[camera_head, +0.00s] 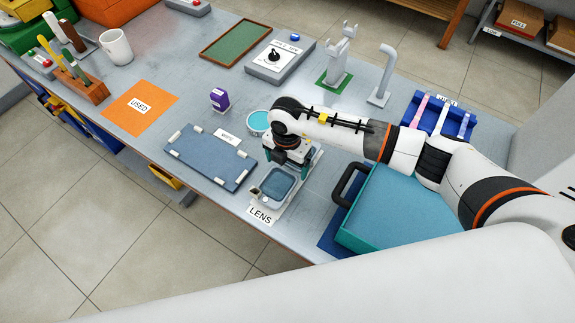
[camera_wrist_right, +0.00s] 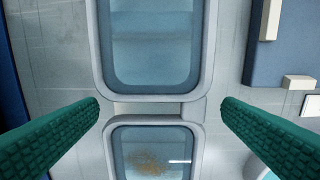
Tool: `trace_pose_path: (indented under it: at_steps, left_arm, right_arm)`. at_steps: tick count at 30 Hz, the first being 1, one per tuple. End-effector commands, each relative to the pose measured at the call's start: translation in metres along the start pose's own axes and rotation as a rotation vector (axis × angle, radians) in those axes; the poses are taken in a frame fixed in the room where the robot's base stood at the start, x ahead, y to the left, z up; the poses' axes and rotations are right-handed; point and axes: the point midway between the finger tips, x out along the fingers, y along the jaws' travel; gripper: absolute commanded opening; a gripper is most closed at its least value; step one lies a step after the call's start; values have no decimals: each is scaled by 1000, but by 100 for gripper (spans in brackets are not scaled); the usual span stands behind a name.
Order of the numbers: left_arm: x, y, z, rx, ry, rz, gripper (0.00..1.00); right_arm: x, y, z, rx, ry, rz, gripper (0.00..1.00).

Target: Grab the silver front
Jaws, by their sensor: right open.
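The silver front (camera_head: 277,186) lies on the light plate with the LENS label, one rim showing and the rest hidden under my right gripper. The right wrist view shows its two grey rims with bluish lenses, joined by a short bridge (camera_wrist_right: 154,110). The nearer lens there has a brown smudge. My right gripper (camera_head: 286,166) points down over the front. In the right wrist view its green fingers (camera_wrist_right: 160,106) are open, one on each side of the bridge, with gaps and nothing held. Height above the front is hard to judge. My left gripper is not in view.
A blue-grey pad (camera_head: 210,157) with small white blocks lies left of the front. A round light-blue dish (camera_head: 259,121) is behind it. A teal tray (camera_head: 385,210) with a black handle stands to the right. Grey stands (camera_head: 338,62) are at the back.

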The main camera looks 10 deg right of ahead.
Motion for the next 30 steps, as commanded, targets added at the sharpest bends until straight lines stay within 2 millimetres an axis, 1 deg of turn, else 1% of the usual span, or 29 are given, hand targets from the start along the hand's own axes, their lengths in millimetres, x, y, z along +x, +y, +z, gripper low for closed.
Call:
trace_pose_path:
  at_steps: [5,8,12,14,20,23,26,30]
  left_arm:
    - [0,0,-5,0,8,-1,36]
    - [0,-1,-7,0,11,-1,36]
    - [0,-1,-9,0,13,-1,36]
    - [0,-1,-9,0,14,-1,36]
    - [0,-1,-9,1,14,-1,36]
    - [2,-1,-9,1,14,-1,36]
    - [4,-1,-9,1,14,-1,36]
    - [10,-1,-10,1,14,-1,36]
  right_arm:
    - [0,0,0,0,0,-1,89]
    - [0,0,0,0,0,0,74]
    - [0,0,0,0,0,-1,51]
    - [0,0,0,0,0,-1,42]
    - [-1,0,0,1,0,-1,42]
    - [-6,-1,0,1,0,-3,42]
    - [-20,-1,0,0,0,-5,42]
    - [-49,-1,-1,0,2,-6,42]
